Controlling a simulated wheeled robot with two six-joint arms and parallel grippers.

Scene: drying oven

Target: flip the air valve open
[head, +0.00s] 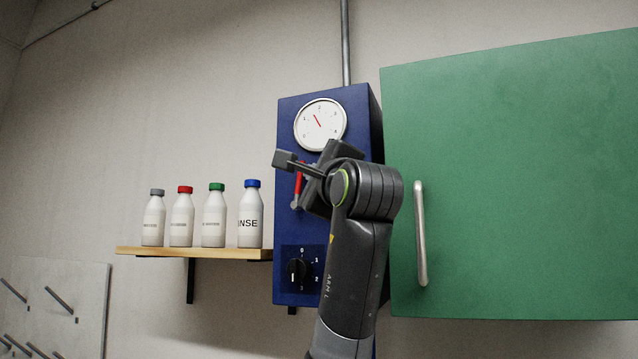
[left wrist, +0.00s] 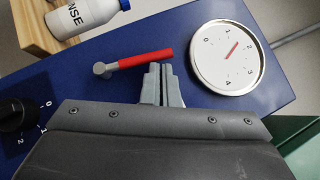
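The air valve has a red lever (head: 298,184) on the front of the blue control box (head: 292,235), below the gauge. The lever points up from its grey pivot. In the left wrist view the red lever (left wrist: 146,59) runs across the panel from the grey pivot toward the gauge. My left gripper (head: 286,159) is in front of the box near the lever's upper end. In the left wrist view its fingertips (left wrist: 160,72) are together and empty, right beside the lever's free end. I cannot tell if they touch it. My right gripper is not in view.
A round gauge (head: 320,124) sits above the lever and a black knob (head: 297,270) below. A shelf (head: 200,253) with several bottles stands left of the box. The green oven door (head: 510,180) with its metal handle (head: 420,235) is close on the right.

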